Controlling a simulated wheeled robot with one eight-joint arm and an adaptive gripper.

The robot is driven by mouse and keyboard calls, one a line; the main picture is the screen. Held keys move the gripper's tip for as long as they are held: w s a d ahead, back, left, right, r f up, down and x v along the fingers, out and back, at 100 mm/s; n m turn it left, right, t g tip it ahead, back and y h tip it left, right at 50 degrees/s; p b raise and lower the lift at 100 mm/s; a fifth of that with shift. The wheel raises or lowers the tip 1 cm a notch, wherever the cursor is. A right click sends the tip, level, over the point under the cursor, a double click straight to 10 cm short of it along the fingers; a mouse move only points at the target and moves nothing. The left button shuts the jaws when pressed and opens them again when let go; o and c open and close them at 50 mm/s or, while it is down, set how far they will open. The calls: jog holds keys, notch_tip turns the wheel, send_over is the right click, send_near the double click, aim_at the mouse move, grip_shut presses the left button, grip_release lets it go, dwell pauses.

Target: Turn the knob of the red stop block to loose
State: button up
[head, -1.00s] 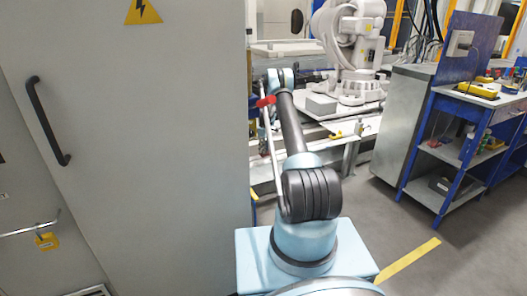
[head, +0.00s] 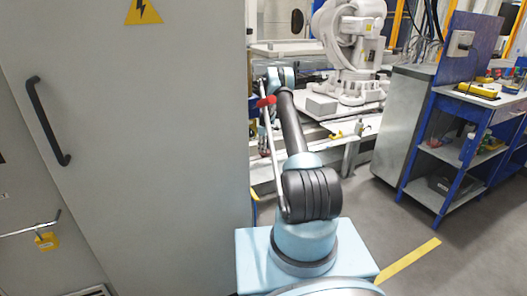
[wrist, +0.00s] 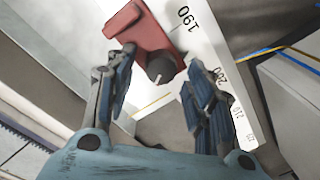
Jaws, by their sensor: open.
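The red stop block (wrist: 143,29) is at the top centre of the wrist view, on a white scale rail (wrist: 195,35) with printed numbers. Its dark round knob (wrist: 161,68) faces my gripper and carries a light pointer line near its lower left edge. My gripper (wrist: 158,74) is open, with one finger to the left of the knob and one to the right. The knob lies between the fingertips; I cannot tell whether they touch it. In the head view the red block (head: 265,101) looks small beside my forearm; the fingers cannot be made out there.
A tall grey cabinet (head: 150,160) stands close on the left of the head view. Behind my arm is a white robot (head: 350,40) on a bench. A blue shelf unit (head: 440,170) stands at the right, with open floor before it.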

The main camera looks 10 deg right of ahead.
notch_tip(320, 180, up, 11)
jog(key=shift+w, duration=0.25)
jog(key=shift+d+f, duration=0.1)
dwell(0.3)
